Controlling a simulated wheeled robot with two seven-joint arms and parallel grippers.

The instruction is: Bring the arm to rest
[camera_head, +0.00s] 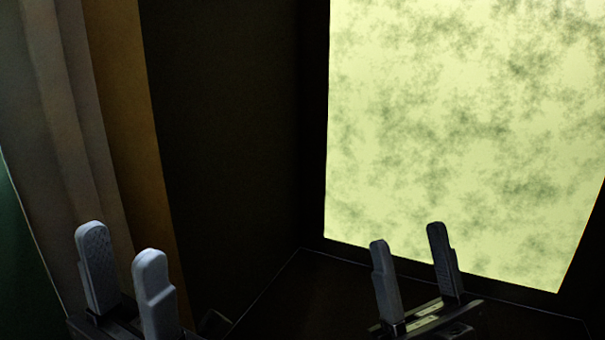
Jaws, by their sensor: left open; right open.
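My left gripper (121,262) is at the lower left of the head view. Its two pale grey fingers point up and stand apart, with nothing between them. My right gripper (408,238) is at the lower right, in front of the dark floor and the lower edge of the bright panel. Its two darker fingers also point up, apart and empty. Most of both arms is below the frame.
A bright yellow-green mottled panel (465,130) in a dark frame fills the upper right. A dark wall (230,120) stands in the middle. Beige and ochre vertical surfaces (120,120) are at the left, beside a dark green one (20,265). No loose objects show.

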